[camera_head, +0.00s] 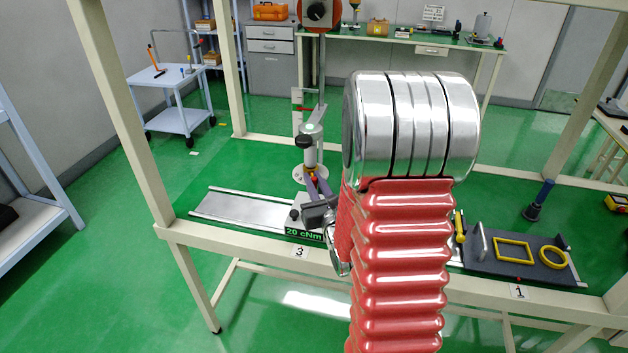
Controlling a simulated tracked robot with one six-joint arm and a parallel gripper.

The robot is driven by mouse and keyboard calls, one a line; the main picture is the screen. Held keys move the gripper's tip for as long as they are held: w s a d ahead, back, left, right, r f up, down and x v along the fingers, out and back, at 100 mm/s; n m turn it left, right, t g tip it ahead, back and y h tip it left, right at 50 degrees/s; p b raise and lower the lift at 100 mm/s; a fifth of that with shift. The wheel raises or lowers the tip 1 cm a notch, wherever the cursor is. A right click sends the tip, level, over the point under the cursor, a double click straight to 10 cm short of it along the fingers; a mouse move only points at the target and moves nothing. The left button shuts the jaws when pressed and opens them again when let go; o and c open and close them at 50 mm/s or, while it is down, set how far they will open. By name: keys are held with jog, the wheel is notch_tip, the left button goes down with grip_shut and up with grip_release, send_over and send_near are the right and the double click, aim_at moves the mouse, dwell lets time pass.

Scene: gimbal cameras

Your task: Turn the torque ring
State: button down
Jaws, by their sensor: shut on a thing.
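The torque device (311,156) stands upright at the station marked 3, behind a green "20 cNm" label (304,234). It has a pale column with a black side knob (305,141). My gripper (312,183) is at the lower part of this column, with its purple-blue and dark finger parts against it. It is shut on what appears to be the torque ring, which the fingers and wrist largely hide. My red bellows arm and silver joint fill the centre right foreground.
A metal rail plate (235,208) lies left of the device. At station 1, a dark board (515,262) carries a yellow frame (513,250) and a yellow ring (553,257). Pale frame posts flank the bench. A red-headed stand (318,14) rises behind the device.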

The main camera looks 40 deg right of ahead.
jog(key=shift+w, duration=0.1)
jog(key=c, duration=1.7)
grip_release()
jog(key=shift+c, duration=0.2)
